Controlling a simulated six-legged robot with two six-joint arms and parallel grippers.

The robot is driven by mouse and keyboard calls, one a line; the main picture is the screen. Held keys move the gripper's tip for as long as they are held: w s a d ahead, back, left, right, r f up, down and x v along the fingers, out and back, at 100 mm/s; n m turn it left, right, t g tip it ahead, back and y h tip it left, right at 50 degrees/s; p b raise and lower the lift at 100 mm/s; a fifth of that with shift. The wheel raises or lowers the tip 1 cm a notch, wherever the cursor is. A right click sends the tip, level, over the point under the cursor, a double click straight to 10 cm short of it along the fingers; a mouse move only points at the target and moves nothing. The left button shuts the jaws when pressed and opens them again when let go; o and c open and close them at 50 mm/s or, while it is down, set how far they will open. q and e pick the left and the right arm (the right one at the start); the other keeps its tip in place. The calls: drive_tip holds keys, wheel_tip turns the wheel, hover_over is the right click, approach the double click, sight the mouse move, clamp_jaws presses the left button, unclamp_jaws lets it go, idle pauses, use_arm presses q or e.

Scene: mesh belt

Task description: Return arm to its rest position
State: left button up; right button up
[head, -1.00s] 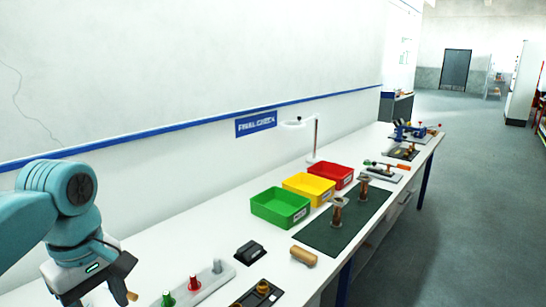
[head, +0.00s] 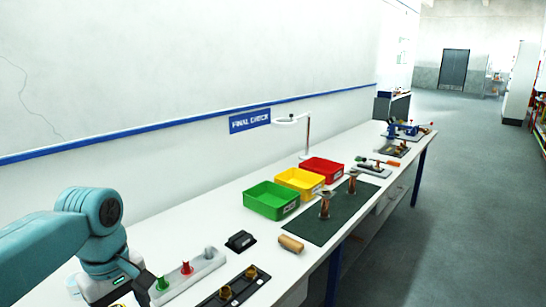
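My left arm (head: 96,225) comes in from the left and hangs over the near end of the white bench (head: 180,222). Its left gripper (head: 132,294) points down at the bottom edge of the head view, just left of a light block with a green, a red and a grey knob (head: 188,272). The fingertips are partly cut off, so I cannot tell whether it is open or shut, or if it holds anything. My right arm and gripper are not in view.
Green (head: 272,208), yellow (head: 300,184) and red (head: 322,171) bins stand along the back. A dark mat (head: 318,228) holds two brownish spool-like parts. A wooden cylinder (head: 291,243), a black block (head: 241,241), a dark tray (head: 222,298) and a lamp (head: 308,135) are nearby.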

use_arm(q)
drive_tip(key=d+f+m+h, duration=0.1)
drive_tip(key=d+f+m, duration=0.25)
drive_tip(key=f, duration=0.85)
drive_tip(key=d+f+m+h, duration=0.15)
drive_tip(key=d+f, duration=0.25)
drive_tip(key=f, duration=0.9)
drive_tip(key=s+d+f+m+h, duration=0.1)
drive_tip(key=s+d+f+m, duration=0.15)
drive_tip(key=s+f, duration=0.6)
drive_tip(key=s+d+f+m, duration=0.1)
drive_tip(key=s+d+f, duration=0.2)
drive_tip(key=s+f, duration=0.55)
wheel_tip(320, 180, down, 10)
drive_tip(key=b, duration=1)
drive_tip(key=shift+r, duration=0.15)
drive_tip(key=c, duration=0.3)
drive_tip(key=shift+w, duration=0.1)
